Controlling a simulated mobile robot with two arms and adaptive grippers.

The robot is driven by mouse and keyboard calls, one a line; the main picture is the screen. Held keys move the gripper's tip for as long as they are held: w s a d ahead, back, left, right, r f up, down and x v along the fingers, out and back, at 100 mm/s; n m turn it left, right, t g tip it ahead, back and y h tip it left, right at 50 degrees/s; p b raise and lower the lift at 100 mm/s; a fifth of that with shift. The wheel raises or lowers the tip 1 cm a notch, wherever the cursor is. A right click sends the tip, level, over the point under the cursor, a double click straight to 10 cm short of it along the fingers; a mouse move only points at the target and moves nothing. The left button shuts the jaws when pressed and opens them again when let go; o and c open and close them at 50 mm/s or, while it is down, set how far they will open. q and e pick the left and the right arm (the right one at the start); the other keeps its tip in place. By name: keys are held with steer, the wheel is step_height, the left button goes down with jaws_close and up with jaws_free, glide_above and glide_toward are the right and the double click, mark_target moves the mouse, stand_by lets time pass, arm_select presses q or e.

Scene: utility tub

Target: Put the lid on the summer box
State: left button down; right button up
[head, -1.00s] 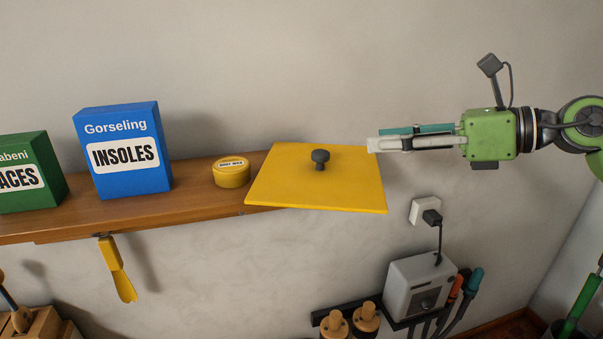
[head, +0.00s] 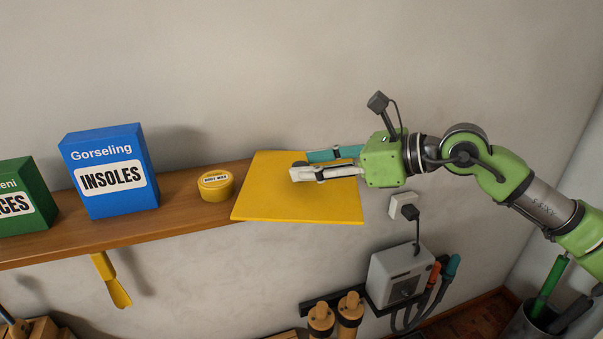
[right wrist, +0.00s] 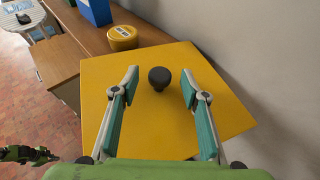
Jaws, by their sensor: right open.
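The yellow square lid (head: 265,195) lies at the right end of the wooden shelf and sticks out past its edge. Its dark round knob (right wrist: 159,77) shows whole in the right wrist view; in the head view it is mostly hidden behind my fingers. My right gripper (head: 300,168) is over the lid, its fingers reaching in from the right. In the right wrist view the open fingers (right wrist: 160,80) stand on either side of the knob, with a gap on each side. I see no box marked summer.
On the shelf (head: 130,232) stand a yellow round tin (head: 215,187), a blue insoles box (head: 108,172) and a green box (head: 22,195), left of the lid. Below right are a wall socket (head: 403,205) and a grey device (head: 400,275). A yellow shoehorn (head: 112,282) hangs under the shelf.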

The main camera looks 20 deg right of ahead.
mark_target(301, 164)
steer(key=shift+p+x, duration=0.4)
steer(key=shift+x, duration=0.8)
steer(key=shift+w+a+f, duration=0.1)
steer(key=shift+w+a, duration=0.1)
arm_select(q)
steer(key=shift+w+a+r, duration=0.1)
steer(key=shift+a+r, duration=0.1)
steer(key=shift+r, duration=0.65)
arm_select(e)
jaws_close()
